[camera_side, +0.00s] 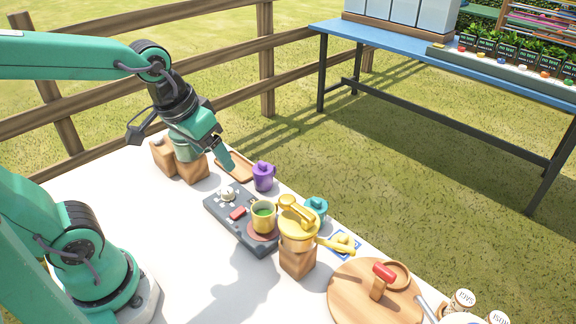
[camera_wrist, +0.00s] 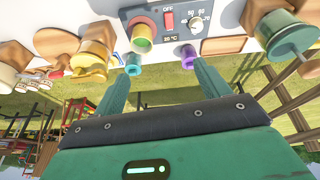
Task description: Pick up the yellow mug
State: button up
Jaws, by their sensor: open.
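The yellow mug (camera_side: 263,219), green inside, stands upright on a round reddish pad at the right end of a grey control panel. In the wrist view the yellow mug (camera_wrist: 142,44) is near the top centre, beyond the fingertips. My gripper (camera_side: 232,163) is above the table's far side, left of the mug and apart from it. In the wrist view my gripper (camera_wrist: 163,75) has its fingers spread with nothing between them. A larger yellow pot (camera_side: 297,232) on a wooden block stands close to the mug's right.
A purple mug (camera_side: 263,177) stands near the fingertips, and a teal mug (camera_side: 316,208) is behind the yellow pot. The grey panel (camera_side: 228,216) carries a knob and red switch. A round wooden board (camera_side: 345,298) lies at the right. The white table (camera_side: 165,225) is clear at the near left.

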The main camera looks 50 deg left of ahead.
aim_at(265, 211)
jog(key=shift+w+d+f+n+g, duration=0.35)
jog(key=shift+w+d+f+g, duration=0.4)
jog(key=shift+w+f, duration=1.05)
jog(key=shift+w+d+f+n+g, duration=0.45)
jog(key=shift+w+d+f, duration=0.5)
jog(key=shift+f, duration=1.6)
jog(key=shift+w+d+f+n+g, duration=0.3)
jog(key=shift+w+d+f+g, duration=0.4)
jog(key=shift+w+f, duration=1.1)
jog(key=shift+s+d+f, duration=0.1)
jog(key=shift+s+f, duration=0.35)
jog(key=shift+f, duration=2.55)
jog(key=shift+c, duration=0.4)
jog(key=c, duration=1.1)
